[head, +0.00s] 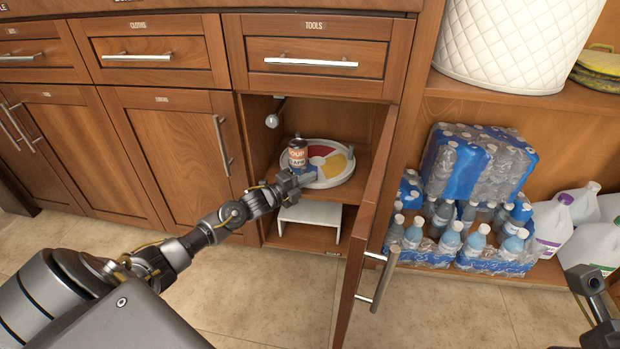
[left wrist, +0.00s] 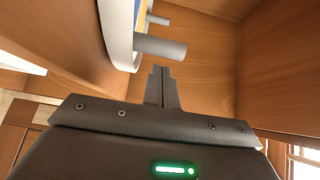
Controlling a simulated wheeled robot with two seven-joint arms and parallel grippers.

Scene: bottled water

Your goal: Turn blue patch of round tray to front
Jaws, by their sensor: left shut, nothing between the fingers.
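The round tray (head: 347,174) has a white rim and sits on the shelf inside the open cabinet. Red and yellow patches show on its top; the part near my gripper looks bluish, but is partly hidden. A soup can (head: 297,153) stands upright on its left side. My left gripper (head: 304,180) is shut and empty at the tray's front left edge. In the left wrist view, the shut fingers (left wrist: 161,88) are just beside a grey peg (left wrist: 160,47) projecting from the tray's rim (left wrist: 118,35); contact is unclear. My right gripper (head: 583,280) is partly in view at lower right.
The cabinet door (head: 362,235) stands open on the right of the opening. A small white stand (head: 309,213) is below the tray's shelf. Bottled water packs (head: 470,165) and white jugs (head: 551,222) fill the shelf at right. The floor in front is clear.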

